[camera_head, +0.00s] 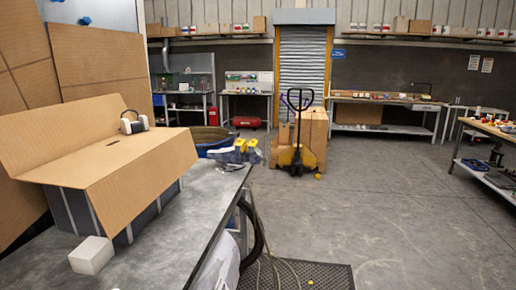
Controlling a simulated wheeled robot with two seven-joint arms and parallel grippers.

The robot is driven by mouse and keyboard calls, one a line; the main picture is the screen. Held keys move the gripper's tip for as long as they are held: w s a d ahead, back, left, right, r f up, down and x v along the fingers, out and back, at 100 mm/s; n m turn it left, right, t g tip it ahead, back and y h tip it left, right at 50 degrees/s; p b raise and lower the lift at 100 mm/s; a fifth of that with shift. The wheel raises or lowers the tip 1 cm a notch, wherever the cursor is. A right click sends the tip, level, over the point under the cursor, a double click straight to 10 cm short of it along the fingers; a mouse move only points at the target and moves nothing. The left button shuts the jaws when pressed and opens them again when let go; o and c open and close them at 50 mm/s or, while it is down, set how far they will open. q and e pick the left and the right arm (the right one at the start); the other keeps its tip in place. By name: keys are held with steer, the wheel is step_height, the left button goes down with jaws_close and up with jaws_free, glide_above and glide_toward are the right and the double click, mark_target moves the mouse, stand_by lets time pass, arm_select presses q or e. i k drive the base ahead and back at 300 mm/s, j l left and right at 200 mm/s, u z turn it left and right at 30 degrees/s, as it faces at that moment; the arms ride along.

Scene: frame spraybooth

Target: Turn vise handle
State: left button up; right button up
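A blue-and-grey object with yellow parts (238,152), which looks like a bench vise, sits at the far right corner of the grey workbench (165,250). It is small in the view, and I cannot make out its handle clearly. Neither of my grippers shows in the head view.
A yellow pallet jack (297,158) with boxes stands mid-floor. A black mat (310,276) lies beside the bench. Floor to the right is clear.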

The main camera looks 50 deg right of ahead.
mark_target(263, 158)
steer(key=i+l+z, duration=0.25)
steer(key=i+l, duration=0.55)
steer(key=l, duration=0.7)
steer(key=i+l+z, duration=0.25)
steer(key=i+l, duration=0.65)
steer(key=l, duration=0.45)
steer(key=i+l+z, duration=0.3)
steer(key=i+l, duration=0.75)
steer(key=l, duration=0.15)
